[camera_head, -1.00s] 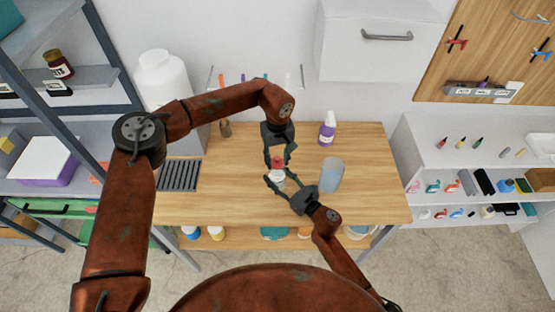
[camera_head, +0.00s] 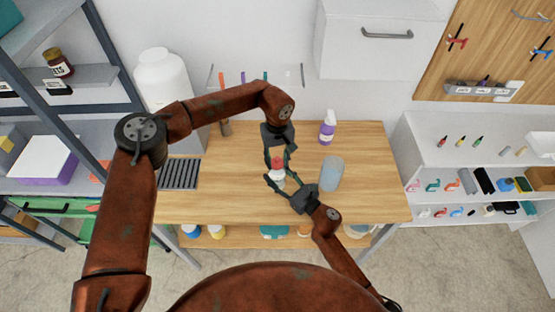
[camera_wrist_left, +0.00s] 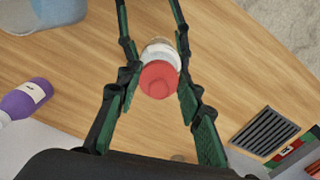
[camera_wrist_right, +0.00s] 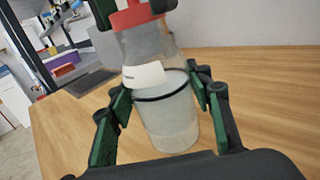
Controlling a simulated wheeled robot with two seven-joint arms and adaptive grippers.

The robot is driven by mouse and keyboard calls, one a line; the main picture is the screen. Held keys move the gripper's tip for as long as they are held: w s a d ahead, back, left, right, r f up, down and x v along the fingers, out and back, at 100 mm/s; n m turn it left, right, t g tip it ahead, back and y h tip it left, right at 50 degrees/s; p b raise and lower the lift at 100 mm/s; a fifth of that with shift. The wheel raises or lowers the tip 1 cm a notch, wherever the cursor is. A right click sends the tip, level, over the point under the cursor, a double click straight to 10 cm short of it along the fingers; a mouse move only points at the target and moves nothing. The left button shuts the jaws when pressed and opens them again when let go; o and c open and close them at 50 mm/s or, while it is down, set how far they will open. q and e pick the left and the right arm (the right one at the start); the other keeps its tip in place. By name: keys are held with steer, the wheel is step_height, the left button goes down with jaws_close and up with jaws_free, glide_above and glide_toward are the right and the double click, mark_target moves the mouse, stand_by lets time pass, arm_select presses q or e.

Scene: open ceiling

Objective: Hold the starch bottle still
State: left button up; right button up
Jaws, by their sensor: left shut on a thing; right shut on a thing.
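The starch bottle is a clear bottle with a red cap (camera_head: 277,162) and a white label (camera_wrist_right: 145,76). It stands upright on the wooden table (camera_head: 360,150). My left gripper (camera_head: 278,158) comes from above and is shut on the red cap, which also shows between its fingers in the left wrist view (camera_wrist_left: 159,79). My right gripper (camera_head: 277,182) comes in low from the front right and is shut on the bottle's body. In the right wrist view, the body (camera_wrist_right: 168,120) with a dark ring sits between the green-padded fingers. Its label text is too small to read.
A translucent blue-grey cup (camera_head: 332,175) stands close to the right of my right gripper. A purple spray bottle (camera_head: 327,130) is at the back. A dark slotted grate (camera_head: 179,174) lies at the table's left. The table's right end is clear.

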arm_select(q)
steer(key=shift+f, duration=0.15)
steer(key=o, duration=0.8)
steer(key=shift+o, duration=0.5)
steer(key=o, duration=0.4)
steer(key=shift+r, duration=3)
